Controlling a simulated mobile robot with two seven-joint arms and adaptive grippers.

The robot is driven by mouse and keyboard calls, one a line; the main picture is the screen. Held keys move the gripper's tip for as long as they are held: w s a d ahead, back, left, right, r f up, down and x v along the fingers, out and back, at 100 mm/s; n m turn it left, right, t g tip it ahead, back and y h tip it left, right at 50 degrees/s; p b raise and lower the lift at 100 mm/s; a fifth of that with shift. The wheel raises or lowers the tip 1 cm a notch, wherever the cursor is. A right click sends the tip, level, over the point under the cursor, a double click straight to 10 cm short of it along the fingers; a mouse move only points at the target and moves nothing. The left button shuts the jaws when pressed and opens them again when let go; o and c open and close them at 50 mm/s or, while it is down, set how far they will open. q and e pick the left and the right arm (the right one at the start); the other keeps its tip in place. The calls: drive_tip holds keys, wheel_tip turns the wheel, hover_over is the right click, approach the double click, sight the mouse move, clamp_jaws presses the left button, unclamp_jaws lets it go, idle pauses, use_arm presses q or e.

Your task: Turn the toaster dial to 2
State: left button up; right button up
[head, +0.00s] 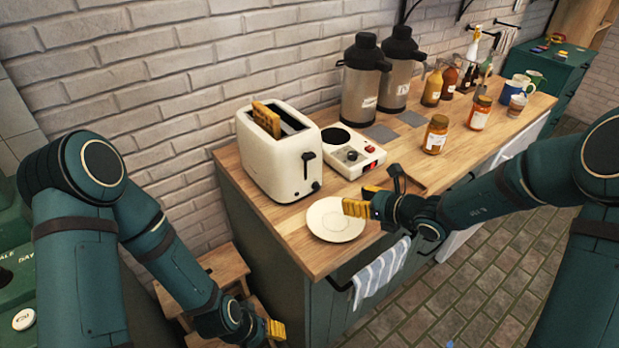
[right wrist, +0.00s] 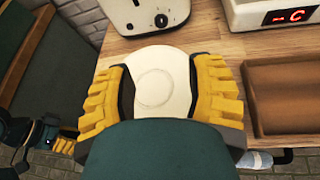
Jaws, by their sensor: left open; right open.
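The cream toaster (head: 272,158) stands on the wooden counter against the brick wall, with a slice of bread (head: 266,119) sticking up from its slot. Its dark dial (head: 316,186) sits low on the front face, below the black lever (head: 308,157). In the right wrist view the dial (right wrist: 161,19) shows at the top; I cannot read its setting. My right gripper (head: 365,205) is open and empty above the white plate (head: 328,226), in front of the toaster and apart from it. My left gripper (head: 272,328) is open and low, beside the counter near a wooden stool.
A white hot plate (head: 345,160) with a red display stands right of the toaster. A wooden tray (right wrist: 290,92) lies right of the plate. Jars (head: 435,135), flasks (head: 362,82) and bottles stand farther right. A striped towel (head: 380,272) hangs on the counter's front.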

sight(317, 187)
drive_tip(key=shift+w+r, duration=0.25)
drive_tip(key=shift+w+a+f, duration=0.1)
drive_tip(key=shift+w, duration=0.05)
drive_tip(key=b+x, duration=0.1)
drive_tip(key=x, duration=1.2)
drive_tip(key=shift+w, duration=0.1)
drive_tip(key=c, duration=0.9)
clamp_jaws()
